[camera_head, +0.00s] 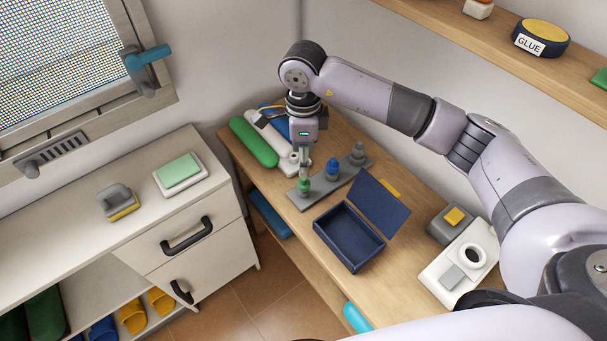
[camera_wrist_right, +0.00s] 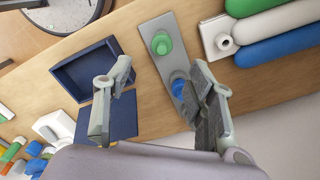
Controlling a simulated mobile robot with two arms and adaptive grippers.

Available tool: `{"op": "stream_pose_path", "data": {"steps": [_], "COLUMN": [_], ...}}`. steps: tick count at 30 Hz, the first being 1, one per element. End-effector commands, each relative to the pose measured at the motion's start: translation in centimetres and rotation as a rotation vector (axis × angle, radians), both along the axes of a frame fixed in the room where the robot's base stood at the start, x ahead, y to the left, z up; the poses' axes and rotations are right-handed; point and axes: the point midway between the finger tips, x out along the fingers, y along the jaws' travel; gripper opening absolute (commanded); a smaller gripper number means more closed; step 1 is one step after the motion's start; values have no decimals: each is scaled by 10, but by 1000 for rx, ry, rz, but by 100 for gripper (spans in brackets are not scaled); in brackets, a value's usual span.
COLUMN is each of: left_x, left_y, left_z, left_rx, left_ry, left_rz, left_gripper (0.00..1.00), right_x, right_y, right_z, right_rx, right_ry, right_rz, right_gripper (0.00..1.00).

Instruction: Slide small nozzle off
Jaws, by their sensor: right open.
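A grey strip (camera_head: 318,193) on the wooden bench bears a green nozzle (camera_head: 304,186), a blue nozzle (camera_head: 332,169) and a grey nozzle (camera_head: 357,153). The sizes are hard to compare; I cannot tell which is the small one. My right gripper (camera_head: 304,172) points down close above the green nozzle. In the right wrist view my right gripper (camera_wrist_right: 165,72) is open with nothing between its fingers. There the green nozzle (camera_wrist_right: 161,43) lies beyond the fingertips, and the blue nozzle (camera_wrist_right: 179,88) is partly behind one finger. The grey nozzle is hidden there. My left gripper is not in view.
A dark blue box (camera_head: 347,259) with its lid raised stands just in front of the strip. Green (camera_head: 254,142), white and blue bottles lie behind it. A white device (camera_head: 449,284) is at the right. A shelf (camera_head: 470,48) runs above the bench.

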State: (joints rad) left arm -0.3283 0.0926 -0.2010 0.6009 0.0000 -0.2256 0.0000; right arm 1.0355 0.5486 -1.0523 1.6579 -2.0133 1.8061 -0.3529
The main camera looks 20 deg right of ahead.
Motion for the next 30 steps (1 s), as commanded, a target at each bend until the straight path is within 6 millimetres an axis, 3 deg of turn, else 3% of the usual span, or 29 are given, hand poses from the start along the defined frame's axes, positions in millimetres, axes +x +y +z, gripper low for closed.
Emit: {"op": "stream_pose_path", "data": {"steps": [2, 9, 11, 19, 24, 30], "left_x": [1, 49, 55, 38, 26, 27], "left_y": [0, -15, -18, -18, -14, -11], "left_z": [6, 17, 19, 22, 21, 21], "left_rx": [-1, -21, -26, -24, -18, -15], "left_ry": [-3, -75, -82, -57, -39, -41], "left_rz": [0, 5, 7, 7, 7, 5], "left_gripper": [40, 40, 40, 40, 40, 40], "right_x": [-1, -1, -1, 0, 0, 0], "right_y": [0, 0, 1, 0, 0, 0], "right_z": [-16, -63, -73, -102, -107, -106], "right_rx": [-1, 0, 0, 0, 0, 0], "right_ry": [4, 5, 4, 0, 0, 0], "right_rz": [-1, -1, 0, 1, 1, 1], "right_gripper": [51, 51, 51, 51, 51, 50]}}
